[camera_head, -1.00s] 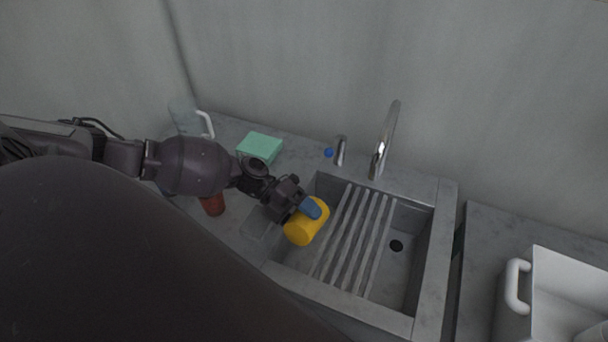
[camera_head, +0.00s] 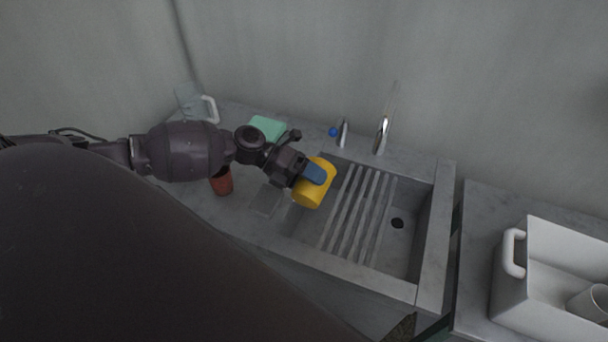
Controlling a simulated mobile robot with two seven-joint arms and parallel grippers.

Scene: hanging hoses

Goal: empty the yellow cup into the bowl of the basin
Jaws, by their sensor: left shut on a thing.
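The yellow cup (camera_head: 309,192) is tilted on its side above the left part of the basin (camera_head: 428,247). My left gripper (camera_head: 315,174) is shut on it, with a blue fingertip against its wall. The cup's inside is hidden, so I cannot tell whether anything is in it. The basin's bowl (camera_head: 400,245) is grey, with a dark drain (camera_head: 397,223) at the right. A ribbed rack (camera_head: 352,215) of pale bars spans the bowl just right of the cup. My right gripper is not in view.
A faucet (camera_head: 381,136) and a small tap with a blue knob (camera_head: 333,132) stand behind the basin. A green block (camera_head: 267,128), a red-brown cup (camera_head: 222,181) and a clear pitcher (camera_head: 189,101) are at the left. A white crate (camera_head: 513,290) holding a white cup (camera_head: 590,301) stands at the right.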

